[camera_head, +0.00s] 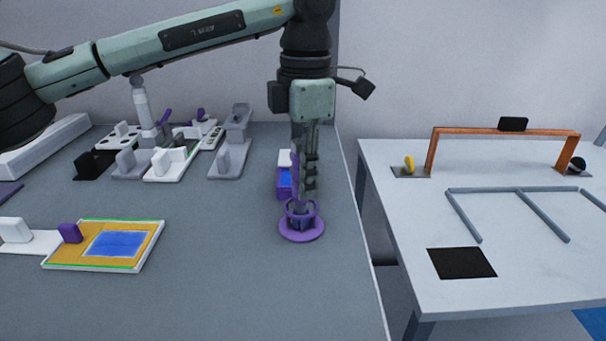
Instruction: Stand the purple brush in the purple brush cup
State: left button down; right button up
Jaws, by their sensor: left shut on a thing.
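The purple brush cup (302,229) stands on the grey table near its right edge, with a wide round base and a raised ring. My left gripper (303,196) points straight down right above the cup, its fingertips at about the height of the ring. It is shut on the purple brush (295,163), of which only a narrow purple strip shows beside the fingers. The brush's lower end is hidden by the fingers and the ring, so I cannot tell whether it is inside the cup. My right gripper is not in view.
A purple and white box with a blue face (284,180) stands just behind the cup. A yellow tray with a blue pad (117,243) lies at left. White and grey holders (172,163) stand at the back left. A white table (520,285) with an orange arch (505,131) is at right.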

pick_arm(q)
jog(key=shift+f, duration=0.2)
jog(key=c, duration=1.3)
grip_release()
jog(key=shift+r, duration=0.1)
